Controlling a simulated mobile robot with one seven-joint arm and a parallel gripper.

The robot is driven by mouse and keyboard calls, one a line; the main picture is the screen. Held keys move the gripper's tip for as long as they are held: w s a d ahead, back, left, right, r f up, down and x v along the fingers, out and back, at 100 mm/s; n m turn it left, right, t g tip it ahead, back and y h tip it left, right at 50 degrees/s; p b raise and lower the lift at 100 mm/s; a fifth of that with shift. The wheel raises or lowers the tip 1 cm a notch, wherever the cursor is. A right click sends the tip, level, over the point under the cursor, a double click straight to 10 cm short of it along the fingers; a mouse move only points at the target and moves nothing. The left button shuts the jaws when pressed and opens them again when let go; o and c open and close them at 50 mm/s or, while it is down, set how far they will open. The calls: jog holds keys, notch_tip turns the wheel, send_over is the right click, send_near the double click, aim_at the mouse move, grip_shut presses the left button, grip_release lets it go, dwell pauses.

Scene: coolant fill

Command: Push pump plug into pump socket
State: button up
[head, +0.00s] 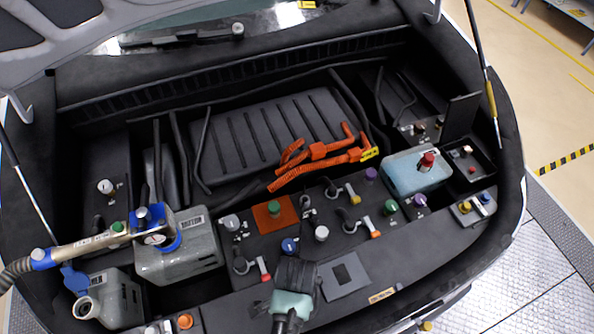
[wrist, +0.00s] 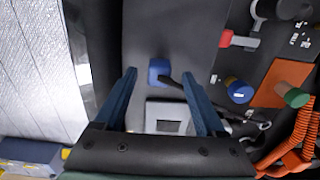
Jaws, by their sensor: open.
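My gripper (head: 297,270) hangs over the front panel of the engine bay, pointing down. In the wrist view its two blue-grey fingers (wrist: 159,75) are apart. A small blue plug (wrist: 159,66) with a black cable lies between the fingertips, with gaps on both sides; I cannot tell how far below them it is. The head view hides this plug behind my gripper. A blue round fitting with a white label (wrist: 238,91) stands to the right in the wrist view and also shows in the head view (head: 289,245). I cannot tell which fitting is the pump socket.
A grey square plate (head: 345,275) lies beside my gripper. A red-ended connector (head: 265,270), an orange plate with a green cap (head: 272,214) and orange cables (head: 318,170) are around. Grey tanks (head: 178,255) stand at left, a pale blue tank (head: 415,175) at right.

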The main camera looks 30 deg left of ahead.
jog(key=shift+w+d+f, duration=0.1)
jog(key=shift+d+f, duration=0.05)
jog(key=shift+f, duration=1.3)
grip_shut()
